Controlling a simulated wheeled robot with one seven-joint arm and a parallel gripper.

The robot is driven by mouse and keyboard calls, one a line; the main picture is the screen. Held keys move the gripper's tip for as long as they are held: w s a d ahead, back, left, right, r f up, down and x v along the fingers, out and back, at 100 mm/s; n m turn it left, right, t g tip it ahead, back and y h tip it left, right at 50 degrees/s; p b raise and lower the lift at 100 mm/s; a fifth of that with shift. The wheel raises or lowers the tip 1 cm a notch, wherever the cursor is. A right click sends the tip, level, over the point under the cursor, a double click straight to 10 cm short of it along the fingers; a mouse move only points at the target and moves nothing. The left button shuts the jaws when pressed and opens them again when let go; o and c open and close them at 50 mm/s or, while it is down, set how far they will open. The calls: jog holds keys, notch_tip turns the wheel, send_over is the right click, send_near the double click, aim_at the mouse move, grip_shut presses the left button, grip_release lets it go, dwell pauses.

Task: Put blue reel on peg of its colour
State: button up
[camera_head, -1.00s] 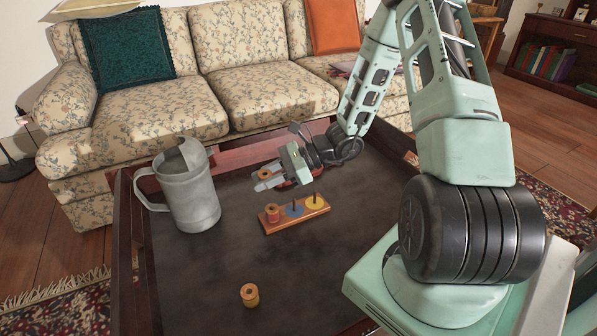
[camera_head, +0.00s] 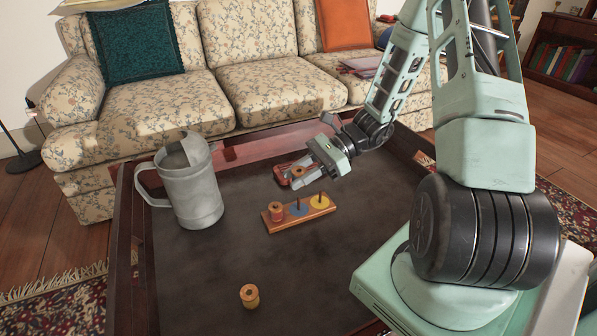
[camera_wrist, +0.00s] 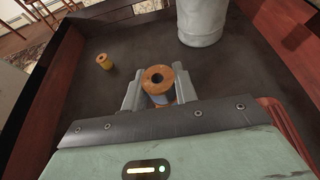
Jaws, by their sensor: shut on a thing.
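My gripper (camera_head: 298,180) is shut on a wooden reel (camera_head: 297,172) above the table, behind the peg board in the head view. In the wrist view the reel (camera_wrist: 158,78) stands upright between the fingers, with a bluish band low on its side. The peg board (camera_head: 270,225) has three pegs in a row. A red reel (camera_head: 277,211) sits on the left peg. The middle peg, with a blue disc (camera_head: 299,209), and the right peg, with a yellow disc (camera_head: 319,201), are bare. The board is not seen in the wrist view.
A grey metal jug (camera_head: 190,190) stands left of the board; it also shows in the wrist view (camera_wrist: 202,22). A yellow reel (camera_head: 249,296) stands alone near the front. The dark table has raised edges.

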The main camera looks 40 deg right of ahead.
jog(key=shift+f+b, duration=0.7)
jog(key=shift+f, duration=1.45)
jog(key=shift+f, duration=0.1)
jog(key=shift+p, duration=0.55)
jog(key=shift+f+b, duration=0.35)
jog(key=shift+f, duration=0.85)
jog(key=o, duration=1)
jog(key=p+v, duration=0.6)
jog(key=v, duration=1.1)
jog(key=shift+d+r, duration=0.1)
jog(key=shift+d, duration=0.1)
